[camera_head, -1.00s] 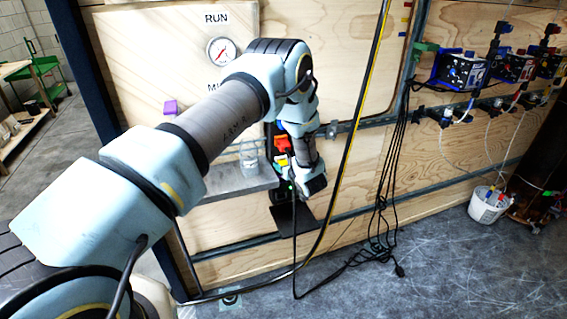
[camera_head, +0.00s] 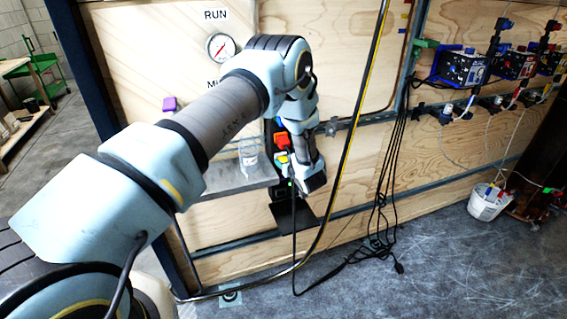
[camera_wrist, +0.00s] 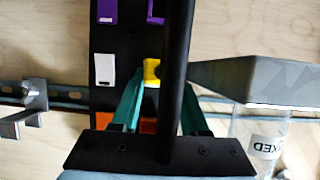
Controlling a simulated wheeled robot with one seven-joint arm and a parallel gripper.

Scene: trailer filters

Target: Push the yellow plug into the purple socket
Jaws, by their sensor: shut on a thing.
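In the wrist view a small yellow plug (camera_wrist: 151,72) sits between the tips of my green gripper fingers (camera_wrist: 161,82). My gripper is shut on it. A black bar hides the plug's right side. Two purple pieces show at the top of a black panel (camera_wrist: 128,50): one at the left (camera_wrist: 108,11) and one partly behind the bar (camera_wrist: 156,12). I cannot tell which is the socket. The plug is below them in the picture, apart from both. In the head view my arm hides most of the gripper; a yellow piece (camera_head: 282,159) shows beside the wrist.
A white block (camera_wrist: 105,70) and an orange block (camera_wrist: 133,125) are on the panel. A grey shelf (camera_head: 225,186) carries a clear jar (camera_head: 248,158). Dark cables (camera_head: 385,190) hang right of my arm. A white bucket (camera_head: 487,203) stands on the floor.

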